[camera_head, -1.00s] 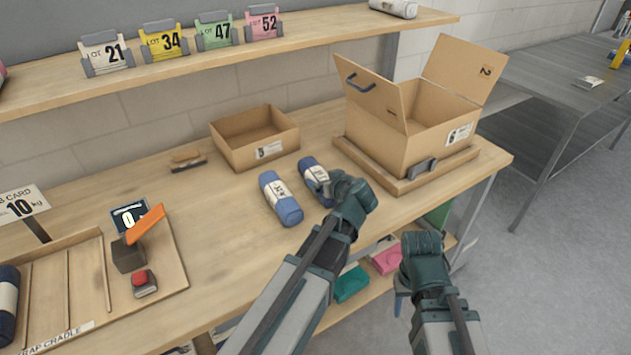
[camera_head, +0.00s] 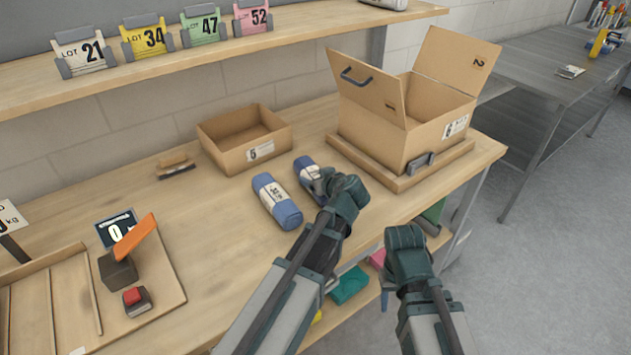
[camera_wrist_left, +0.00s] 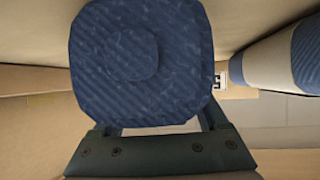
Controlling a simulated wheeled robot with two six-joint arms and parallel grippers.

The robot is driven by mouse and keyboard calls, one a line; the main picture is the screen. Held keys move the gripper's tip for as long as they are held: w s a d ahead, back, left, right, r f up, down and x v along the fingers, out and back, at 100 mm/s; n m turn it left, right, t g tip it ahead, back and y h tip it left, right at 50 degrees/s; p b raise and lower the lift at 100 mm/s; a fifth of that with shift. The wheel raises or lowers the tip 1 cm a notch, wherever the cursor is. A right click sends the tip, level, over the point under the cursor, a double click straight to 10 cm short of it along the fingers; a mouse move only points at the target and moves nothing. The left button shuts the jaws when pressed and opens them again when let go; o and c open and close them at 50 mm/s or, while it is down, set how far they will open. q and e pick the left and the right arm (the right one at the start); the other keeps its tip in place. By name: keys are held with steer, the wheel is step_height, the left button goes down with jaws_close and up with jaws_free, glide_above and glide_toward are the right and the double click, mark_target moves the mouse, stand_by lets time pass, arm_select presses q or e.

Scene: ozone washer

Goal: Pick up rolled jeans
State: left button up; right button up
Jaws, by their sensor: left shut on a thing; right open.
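Two rolled blue jeans with white label bands are at the middle of the table. One rolled jeans (camera_head: 276,201) lies on the tabletop. The other rolled jeans (camera_head: 306,172) is just right of it, and my left gripper (camera_head: 325,183) is shut on it, hiding its near end. In the left wrist view the held roll's round end (camera_wrist_left: 145,50) fills the middle between the fingers, and the free roll (camera_wrist_left: 305,55) shows at the right. I cannot tell whether the held roll is clear of the table. My right gripper (camera_head: 388,290) is open and empty, off the table's front edge.
A small open cardboard box (camera_head: 225,147) stands behind the rolls. A larger open carton (camera_head: 424,140) with raised flaps sits on a platform at the right. A scale with a wooden cradle (camera_head: 165,290) is at the left. Lot cards stand on the shelf above.

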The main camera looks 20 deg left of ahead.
mark_target(315, 173)
arm_select(q)
jaws_close()
steer(key=shift+r, duration=0.1)
step_height(315, 173, up, 10)
steer(key=p, duration=1)
